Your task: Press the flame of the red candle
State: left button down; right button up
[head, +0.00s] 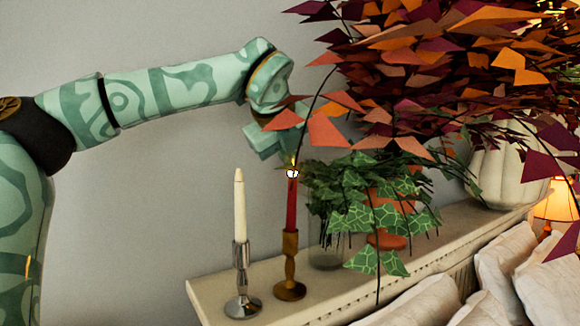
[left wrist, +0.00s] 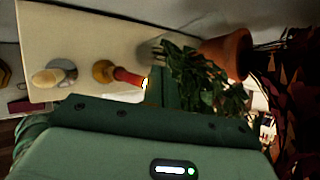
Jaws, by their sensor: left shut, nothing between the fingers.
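The red candle (head: 291,205) stands upright in a brass holder (head: 290,268) on the shelf, with a small bright flame (head: 292,173) at its top. In the left wrist view the red candle (left wrist: 128,76) points toward my gripper, and its flame (left wrist: 145,84) shows close to the green finger edge. My left gripper (head: 287,158) is shut and empty, just above the flame and pointing down. Leaves partly hide it. I cannot tell whether it touches the flame. My right gripper is in neither view.
An unlit cream candle (head: 239,205) in a silver holder (head: 242,280) stands left of the red one. A leafy plant (head: 365,200) is close on the right, with autumn foliage (head: 430,60) above. A white pumpkin-like vase (head: 500,165) and lit lamp (head: 555,205) stand farther right.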

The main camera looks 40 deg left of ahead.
pick_arm(q)
jog(key=shift+r, duration=0.45)
jog(key=shift+r, duration=0.1)
notch_tip(320, 180, up, 6)
jog(key=p, duration=0.4)
jog(key=shift+f, duration=0.25)
